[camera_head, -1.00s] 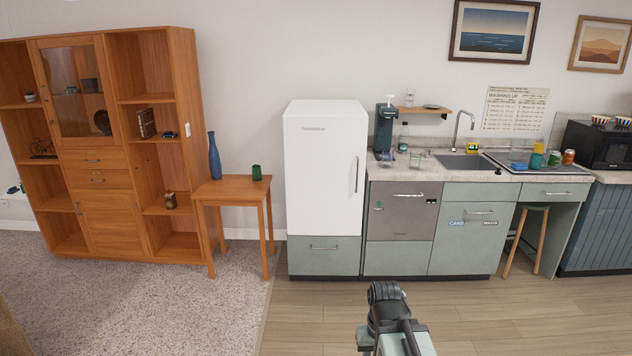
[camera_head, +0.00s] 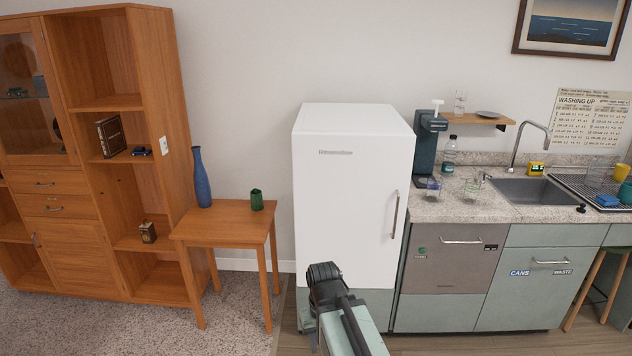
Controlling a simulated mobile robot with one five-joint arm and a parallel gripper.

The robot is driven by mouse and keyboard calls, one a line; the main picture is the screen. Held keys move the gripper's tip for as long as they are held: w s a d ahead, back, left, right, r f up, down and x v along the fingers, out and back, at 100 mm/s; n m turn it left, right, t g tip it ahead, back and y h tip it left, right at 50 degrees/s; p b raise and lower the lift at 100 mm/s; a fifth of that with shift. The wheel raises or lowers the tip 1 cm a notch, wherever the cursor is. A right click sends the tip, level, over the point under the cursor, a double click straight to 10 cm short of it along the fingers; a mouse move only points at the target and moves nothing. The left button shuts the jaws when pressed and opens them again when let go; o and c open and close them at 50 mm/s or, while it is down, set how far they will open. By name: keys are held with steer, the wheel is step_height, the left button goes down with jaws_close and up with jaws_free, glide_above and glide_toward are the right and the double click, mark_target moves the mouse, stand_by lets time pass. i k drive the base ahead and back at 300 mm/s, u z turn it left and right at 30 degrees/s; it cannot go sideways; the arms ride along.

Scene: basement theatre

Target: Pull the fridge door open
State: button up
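The white fridge (camera_head: 345,190) stands against the wall in the middle of the view, with its door shut. Its vertical metal handle (camera_head: 395,214) is on the right side of the door. My gripper (camera_head: 322,277) shows at the bottom centre, in front of the fridge's lower part and below and left of the handle in the picture. It appears apart from the handle. Its fingertips cannot be made out, so whether it is open or shut is unclear.
A wooden cabinet (camera_head: 150,60) stands at far left.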

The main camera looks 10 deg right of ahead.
mark_target(350, 188)
steer(key=u, duration=0.1)
steer(key=i, duration=1.2)
steer(key=u, duration=0.15)
